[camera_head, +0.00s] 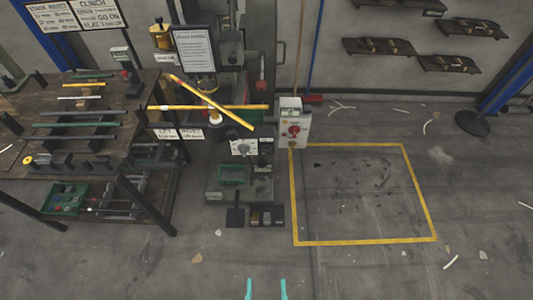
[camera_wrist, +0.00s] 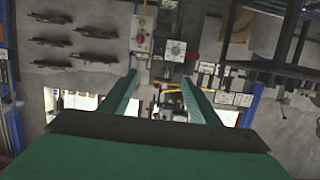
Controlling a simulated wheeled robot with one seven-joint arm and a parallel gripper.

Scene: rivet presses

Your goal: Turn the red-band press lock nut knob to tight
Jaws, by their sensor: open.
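A grey press (camera_head: 228,90) stands against the wall in the head view, with yellow bars (camera_head: 215,107) across its front. Low on it is a pale panel with a round dial knob (camera_head: 243,147). The panel also shows in the wrist view (camera_wrist: 176,48). I cannot make out a red band, which knob is the lock nut, or its setting. My gripper (camera_head: 266,289) is at the bottom edge of the head view, well short of the press. In the wrist view its two teal fingers (camera_wrist: 158,80) are spread apart with nothing between them.
A grey box with a red knob (camera_head: 293,130) adjoins the press on the right. A cluttered workbench (camera_head: 130,165) stands left. A yellow floor outline (camera_head: 365,242) marks bare floor at right. Small scraps lie about. The floor between my gripper and the press is mostly clear.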

